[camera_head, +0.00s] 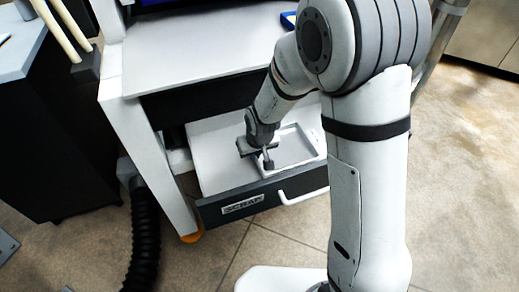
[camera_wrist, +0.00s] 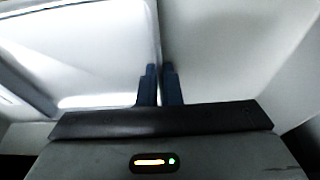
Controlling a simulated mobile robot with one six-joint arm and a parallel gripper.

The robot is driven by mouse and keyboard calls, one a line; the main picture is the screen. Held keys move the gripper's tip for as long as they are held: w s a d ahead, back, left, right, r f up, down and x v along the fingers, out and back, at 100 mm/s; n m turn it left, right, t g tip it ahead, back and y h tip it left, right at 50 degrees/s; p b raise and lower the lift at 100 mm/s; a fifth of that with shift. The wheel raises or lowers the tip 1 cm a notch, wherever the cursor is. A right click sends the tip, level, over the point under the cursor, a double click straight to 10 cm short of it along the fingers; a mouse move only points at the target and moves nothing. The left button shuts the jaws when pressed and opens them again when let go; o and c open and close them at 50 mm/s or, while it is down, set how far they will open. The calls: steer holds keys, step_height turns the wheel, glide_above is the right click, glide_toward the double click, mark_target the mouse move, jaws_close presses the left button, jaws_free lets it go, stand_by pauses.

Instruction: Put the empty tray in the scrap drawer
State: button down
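The empty tray (camera_head: 294,148) is a shallow, pale tray with a raised rim. It lies inside the open scrap drawer (camera_head: 223,180), which has a dark front labelled SCRAP and a white handle. My gripper (camera_head: 268,163) is at the tray's left side, pointing down into the drawer. In the wrist view the tray (camera_wrist: 85,50) fills the left, and its edge runs up to my fingertips (camera_wrist: 159,70). The fingers are nearly together with the thin tray rim between them. The gripper body hides part of the rim.
A white worktop (camera_head: 200,55) stands over the drawer. The drawer floor (camera_head: 215,150) is bare left of the tray. A black ribbed hose (camera_head: 143,235) hangs left of the machine's leg. A dark cabinet (camera_head: 60,150) stands further left. The floor in front is open.

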steer(key=w, duration=0.1)
steer(key=w+d, duration=0.1)
steer(key=w, duration=0.2)
steer(key=shift+d+f, duration=0.2)
steer(key=shift+d, duration=0.05)
steer(key=shift+s+f+b, duration=0.1)
steer(key=shift+f+b, duration=0.3)
steer(key=shift+f, duration=0.1)
steer(key=shift+f, duration=0.1)
steer(key=shift+f, duration=0.15)
steer(key=c, duration=1.6)
jaws_free()
